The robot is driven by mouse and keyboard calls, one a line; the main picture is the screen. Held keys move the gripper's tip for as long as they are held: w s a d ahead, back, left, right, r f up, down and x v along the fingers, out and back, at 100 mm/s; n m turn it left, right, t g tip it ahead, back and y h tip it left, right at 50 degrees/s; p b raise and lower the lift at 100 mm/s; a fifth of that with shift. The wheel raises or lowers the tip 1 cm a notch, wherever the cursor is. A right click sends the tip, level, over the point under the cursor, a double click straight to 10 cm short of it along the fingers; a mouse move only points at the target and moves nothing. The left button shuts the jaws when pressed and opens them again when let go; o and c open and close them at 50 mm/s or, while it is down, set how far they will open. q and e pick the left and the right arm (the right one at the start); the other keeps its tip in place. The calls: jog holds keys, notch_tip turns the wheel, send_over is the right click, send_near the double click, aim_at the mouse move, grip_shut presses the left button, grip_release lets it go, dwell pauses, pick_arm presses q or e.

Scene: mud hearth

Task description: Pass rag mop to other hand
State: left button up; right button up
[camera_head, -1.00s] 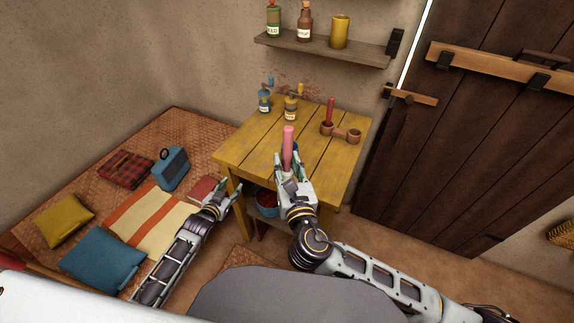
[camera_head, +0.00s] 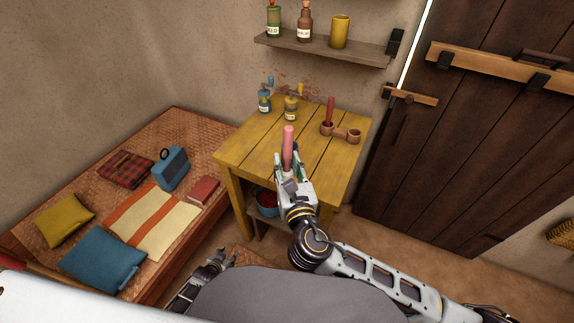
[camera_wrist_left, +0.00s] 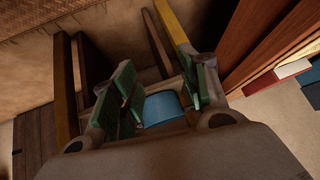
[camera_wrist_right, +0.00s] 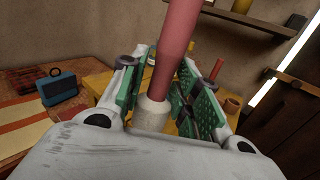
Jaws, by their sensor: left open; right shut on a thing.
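The rag mop (camera_head: 288,146) shows as a pink stick standing roughly upright in my right gripper (camera_head: 290,170), in front of the yellow table. In the right wrist view the pink stick (camera_wrist_right: 178,45) has a pale collar between the green pads of my right gripper (camera_wrist_right: 165,85), which is shut on it. The rest of the mop is hidden. My left gripper (camera_head: 222,260) is low, beside the bed's near right edge, well apart from the mop. In the left wrist view my left gripper (camera_wrist_left: 158,85) is open, with nothing held between its pads.
The bed (camera_head: 195,150) with cushions is left; a wooden door (camera_head: 470,150) is right.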

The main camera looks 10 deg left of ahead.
pick_arm(q)
jog(key=s+d+f+g, duration=0.1)
jog(key=s+f, duration=0.4)
jog(key=s, duration=0.5)
jog(key=s+d+f+g, duration=0.1)
jog(key=s+f+g, duration=0.2)
jog(key=s+f, duration=0.3)
jog(key=s+d+f+g, duration=0.1)
jog(key=s+f, duration=0.5)
jog(key=s, duration=1)
jog(key=shift+f+g, duration=0.25)
jog(key=shift+g, duration=0.65)
